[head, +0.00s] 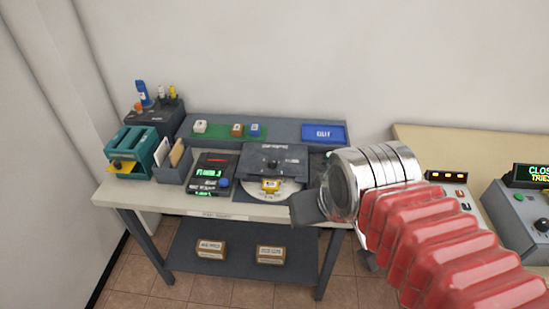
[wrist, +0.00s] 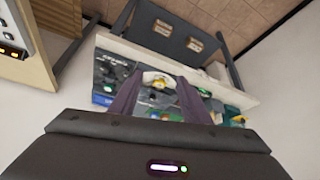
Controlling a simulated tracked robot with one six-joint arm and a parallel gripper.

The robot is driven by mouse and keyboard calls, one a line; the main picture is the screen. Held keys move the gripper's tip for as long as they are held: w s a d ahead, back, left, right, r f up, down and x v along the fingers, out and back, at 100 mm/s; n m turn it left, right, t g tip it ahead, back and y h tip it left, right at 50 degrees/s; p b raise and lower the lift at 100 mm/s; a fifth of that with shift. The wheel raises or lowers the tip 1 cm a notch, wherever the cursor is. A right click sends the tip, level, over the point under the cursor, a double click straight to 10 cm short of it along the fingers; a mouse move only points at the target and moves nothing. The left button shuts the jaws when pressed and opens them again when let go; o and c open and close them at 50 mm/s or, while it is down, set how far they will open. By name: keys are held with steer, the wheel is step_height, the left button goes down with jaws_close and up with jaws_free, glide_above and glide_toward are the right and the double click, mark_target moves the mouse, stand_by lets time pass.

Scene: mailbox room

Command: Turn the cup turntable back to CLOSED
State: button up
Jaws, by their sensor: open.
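The cup turntable appears to be the dark box (head: 272,158) on the grey-white table, with a pale disc (head: 290,188) showing at its front. A small yellow and white item sits on the disc. Any marking of its position is too small to read. In the wrist view the pale disc (wrist: 148,76) shows near the gap between my fingers. My gripper (wrist: 158,77) is open, with its two dark fingers apart and nothing seen between them. In the head view my gripper (head: 307,205) is just right of the disc, and my arm hides what lies behind it.
A black device with a blue knob (head: 224,183) stands left of the turntable. Farther left are a card holder (head: 172,170) and a teal rack (head: 130,148). Behind is a grey shelf with a blue tray (head: 324,133). A beige table (head: 470,143) with control boxes is right.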

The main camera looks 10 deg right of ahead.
steer(key=w+r+n, duration=0.1)
steer(key=w+r, duration=0.1)
steer(key=w, duration=0.5)
steer(key=n+g+y, duration=0.2)
steer(key=n, duration=0.2)
glide_above(273, 160)
steer(key=s+d, duration=0.3)
steer(key=s, duration=0.2)
step_height(273, 160, down, 6)
steer(key=shift+s+a, duration=0.15)
steer(key=shift+a, duration=0.05)
steer(key=shift+f, duration=0.15)
steer(key=x, duration=1.3)
steer(key=shift+w+a+f, duration=0.15)
steer(key=shift+w+f, duration=0.05)
steer(key=shift+w, duration=0.1)
steer(key=shift+c, duration=0.5)
jaws_close()
